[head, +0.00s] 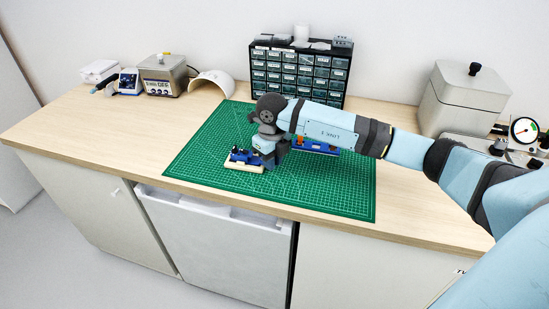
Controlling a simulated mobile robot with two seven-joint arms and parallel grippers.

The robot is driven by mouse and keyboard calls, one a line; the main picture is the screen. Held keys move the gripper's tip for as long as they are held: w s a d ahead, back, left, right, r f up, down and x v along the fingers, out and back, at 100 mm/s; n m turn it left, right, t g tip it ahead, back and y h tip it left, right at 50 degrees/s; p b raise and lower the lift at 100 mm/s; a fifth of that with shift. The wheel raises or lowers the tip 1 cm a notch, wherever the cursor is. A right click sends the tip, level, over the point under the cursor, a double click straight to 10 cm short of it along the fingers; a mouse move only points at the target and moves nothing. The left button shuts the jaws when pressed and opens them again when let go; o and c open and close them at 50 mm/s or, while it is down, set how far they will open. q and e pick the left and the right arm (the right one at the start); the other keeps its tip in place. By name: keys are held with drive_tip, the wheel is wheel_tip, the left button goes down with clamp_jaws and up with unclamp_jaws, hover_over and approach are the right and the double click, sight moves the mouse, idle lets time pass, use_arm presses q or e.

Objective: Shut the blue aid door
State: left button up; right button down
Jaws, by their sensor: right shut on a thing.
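A small dark-blue piece, which looks like the blue aid (238,152), sits on a cream block (242,164) on the green mat (325,193). Its door is too small to make out. My right gripper (269,166) points down at the right end of the cream block, close against it. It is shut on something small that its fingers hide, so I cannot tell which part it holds. My left gripper is not in view.
A blue tray (325,151) with orange pieces lies behind my right arm, partly hidden. A dark drawer cabinet (335,72) stands at the back. A grey lidded box (463,98) and a dial gauge (523,130) are at the right. The mat's front right is clear.

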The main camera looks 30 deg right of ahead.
drive_tip(key=shift+w+a+m, duration=0.1)
drive_tip(key=shift+a+m, duration=0.35)
drive_tip(key=shift+m, duration=0.55)
drive_tip(key=shift+w+a+m, duration=0.1)
drive_tip(key=shift+a+m, duration=0.35)
drive_tip(key=shift+m, duration=0.55)
drive_tip(key=shift+w+a+m+p, duration=0.2)
drive_tip(key=shift+a+m+p, duration=0.35)
drive_tip(key=shift+m, duration=0.75)
drive_tip(key=shift+a+m, duration=0.15)
drive_tip(key=shift+m, duration=0.15)
drive_tip(key=c, duration=1.2)
unclamp_jaws()
drive_tip(key=shift+o, duration=0.2)
wheel_tip(320, 180, up, 14)
drive_tip(key=shift+b, duration=0.35)
drive_tip(key=shift+f, duration=0.15)
